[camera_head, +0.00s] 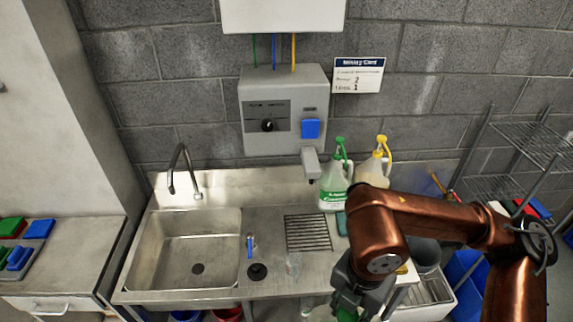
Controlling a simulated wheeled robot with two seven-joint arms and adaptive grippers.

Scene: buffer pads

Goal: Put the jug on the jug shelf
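A white jug with a green cap and green label (335,182) stands on the counter against the back splash, below the wall dispenser. A jug with a yellow cap (374,168) stands to its right, its lower part hidden by my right arm. The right arm comes in from the right, and its dark gripper (347,302) points down at the counter's front edge. Something green shows at its fingers, cut off by the bottom edge; I cannot tell whether it is held. My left gripper is out of view. No shelf is clearly marked for jugs; a wire rack (540,142) stands at right.
A steel sink (188,248) with a faucet (184,168) fills the left of the counter. A grey dispenser (284,110) hangs above. A grey bucket (426,255) and blue bin (463,272) are at right.

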